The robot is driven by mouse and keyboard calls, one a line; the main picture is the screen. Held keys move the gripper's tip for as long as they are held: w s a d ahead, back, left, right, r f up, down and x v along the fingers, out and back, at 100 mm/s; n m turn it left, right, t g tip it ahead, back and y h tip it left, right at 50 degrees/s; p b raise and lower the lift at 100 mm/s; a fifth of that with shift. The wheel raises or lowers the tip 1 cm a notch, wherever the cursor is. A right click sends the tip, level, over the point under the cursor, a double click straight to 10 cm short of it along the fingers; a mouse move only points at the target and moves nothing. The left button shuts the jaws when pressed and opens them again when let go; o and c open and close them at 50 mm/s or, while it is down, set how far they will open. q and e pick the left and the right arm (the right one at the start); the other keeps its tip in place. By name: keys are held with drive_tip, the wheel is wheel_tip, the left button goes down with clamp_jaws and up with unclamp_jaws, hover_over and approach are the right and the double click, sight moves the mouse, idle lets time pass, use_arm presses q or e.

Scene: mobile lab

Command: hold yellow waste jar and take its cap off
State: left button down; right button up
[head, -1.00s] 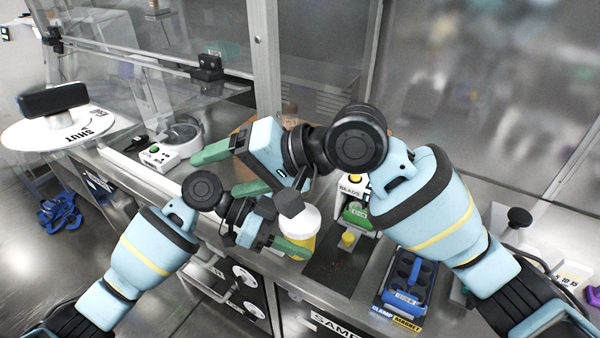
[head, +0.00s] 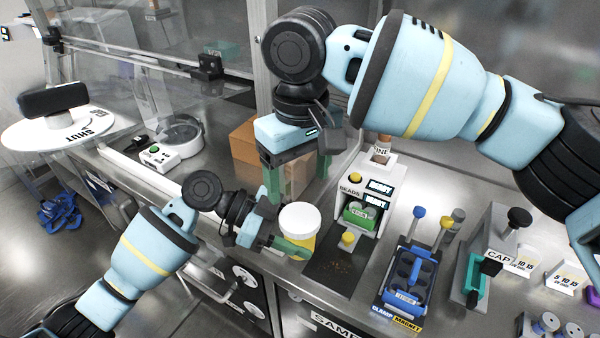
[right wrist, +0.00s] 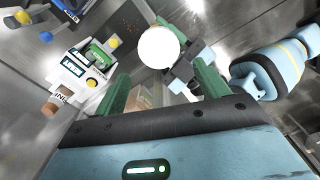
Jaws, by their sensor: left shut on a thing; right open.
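The yellow waste jar (head: 303,246) stands upright near the front edge of the steel bench, with its white cap (head: 300,215) on top. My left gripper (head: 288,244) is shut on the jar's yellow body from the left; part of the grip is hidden. My right gripper (head: 297,187) is open and empty, pointing down, above and slightly behind the jar. In the right wrist view the white cap (right wrist: 159,47) shows as a round disc ahead of and between the green fingers, apart from them. My left gripper (right wrist: 186,72) shows beside it there.
A white bead machine (head: 372,184) stands right of the jar. A blue clamp-magnet rack (head: 408,283) and a cap station (head: 478,277) are farther right. A cardboard box (head: 243,143) is behind.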

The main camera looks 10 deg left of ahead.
sight(301, 216)
drive_tip(key=shift+d+f, duration=0.1)
drive_tip(key=shift+f, duration=0.1)
drive_tip(key=shift+f, duration=3.9)
drive_tip(key=c, duration=0.8)
drive_tip(key=n, duration=0.3)
drive_tip(key=shift+n, duration=0.3)
drive_tip(key=n, duration=0.4)
drive_tip(key=shift+n, duration=0.3)
drive_tip(key=n, duration=0.7)
drive_tip(key=shift+r+n, duration=0.1)
drive_tip(key=shift+n, duration=0.2)
